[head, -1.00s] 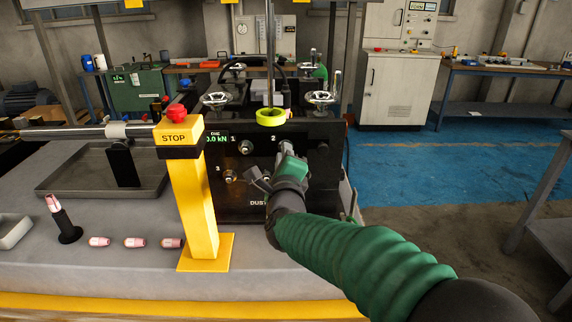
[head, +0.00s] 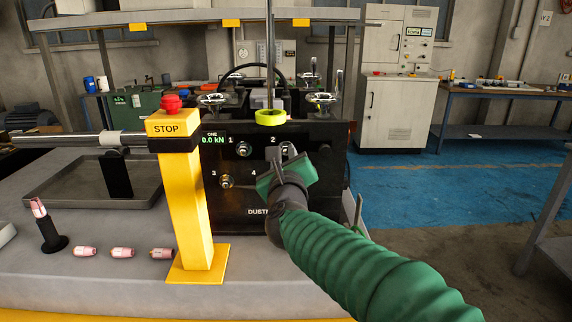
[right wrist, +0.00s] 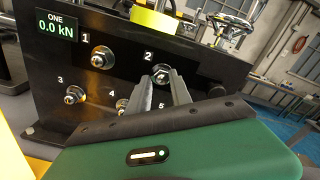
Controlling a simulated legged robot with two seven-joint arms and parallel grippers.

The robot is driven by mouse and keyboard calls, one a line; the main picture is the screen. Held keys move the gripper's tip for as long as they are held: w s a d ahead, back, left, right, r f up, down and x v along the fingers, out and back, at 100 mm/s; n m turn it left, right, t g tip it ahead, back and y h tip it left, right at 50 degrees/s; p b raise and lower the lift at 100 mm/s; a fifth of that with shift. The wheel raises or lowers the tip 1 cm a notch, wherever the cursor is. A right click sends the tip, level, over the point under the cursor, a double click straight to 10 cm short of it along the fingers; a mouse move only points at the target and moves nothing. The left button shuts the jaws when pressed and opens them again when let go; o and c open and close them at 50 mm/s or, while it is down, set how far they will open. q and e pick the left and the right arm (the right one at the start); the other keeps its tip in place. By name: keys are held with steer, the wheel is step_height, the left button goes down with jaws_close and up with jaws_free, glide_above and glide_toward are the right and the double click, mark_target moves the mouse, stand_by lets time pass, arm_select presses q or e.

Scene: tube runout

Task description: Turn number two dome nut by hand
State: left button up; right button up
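The number two dome nut (right wrist: 161,74) is a small metal nut on the black panel (right wrist: 215,72), below the label 2. In the right wrist view it shows between the tips of my right gripper's two grey fingers (right wrist: 161,84). The fingers are apart, with a gap between them. I cannot tell whether they touch the nut. In the head view my right gripper (head: 282,158) is at the panel, just below the nut (head: 288,149), and its green body covers the panel's lower right. My left gripper is not in view.
Dome nut one (right wrist: 102,57) and nut three (right wrist: 74,95) are close on the left. A yellow STOP post (head: 187,210) stands left of the panel. A yellow-green ring (head: 270,117) sits above it. Several pink-tipped pieces (head: 122,253) lie on the bench.

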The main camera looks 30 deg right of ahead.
steer(key=shift+o, duration=0.8)
steer(key=v, duration=0.6)
